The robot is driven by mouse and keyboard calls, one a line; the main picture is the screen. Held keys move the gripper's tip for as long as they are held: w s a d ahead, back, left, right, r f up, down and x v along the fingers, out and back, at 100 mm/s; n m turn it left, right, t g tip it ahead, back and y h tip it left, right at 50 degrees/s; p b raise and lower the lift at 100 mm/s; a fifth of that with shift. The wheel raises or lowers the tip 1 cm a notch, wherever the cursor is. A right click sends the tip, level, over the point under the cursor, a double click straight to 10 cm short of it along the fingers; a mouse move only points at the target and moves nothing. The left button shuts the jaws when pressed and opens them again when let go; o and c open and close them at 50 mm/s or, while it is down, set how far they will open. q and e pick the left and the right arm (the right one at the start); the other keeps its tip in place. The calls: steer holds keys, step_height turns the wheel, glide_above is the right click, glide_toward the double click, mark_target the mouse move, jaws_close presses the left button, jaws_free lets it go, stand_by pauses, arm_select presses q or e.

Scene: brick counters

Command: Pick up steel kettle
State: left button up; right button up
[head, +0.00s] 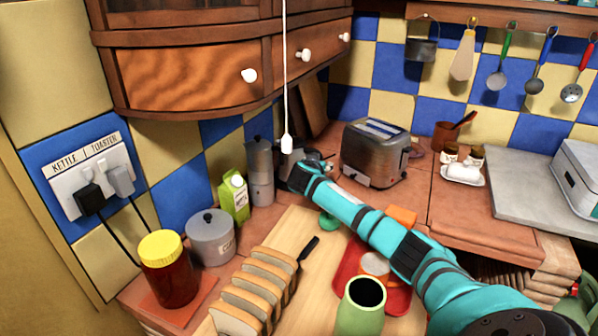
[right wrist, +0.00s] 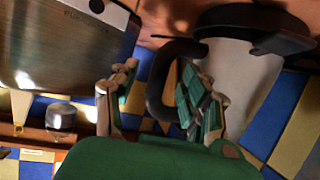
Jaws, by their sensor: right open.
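The steel kettle (right wrist: 238,85) shows in the right wrist view as a pale metal body at the upper right, with dark trim and a curved black handle (right wrist: 165,85). My right gripper (right wrist: 160,95) is open, with one finger on each side of the handle. I cannot tell whether either finger touches it. In the head view my right arm reaches in from the lower right to the back corner of the counter. There its gripper (head: 301,176) hides most of the kettle, and only dark and grey parts show. My left gripper is not in view.
A steel toaster (head: 374,153) stands close to the right of my right gripper. A moka pot (head: 261,172), a green carton (head: 234,197) and a grey canister (head: 211,238) stand to the left. Sliced bread (head: 255,290) and a green vase (head: 360,310) are in front.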

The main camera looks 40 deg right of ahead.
steer(key=shift+r, duration=0.1)
steer(key=shift+c, duration=0.8)
jaws_close()
steer(key=shift+s+r, duration=0.1)
steer(key=shift+r, duration=0.05)
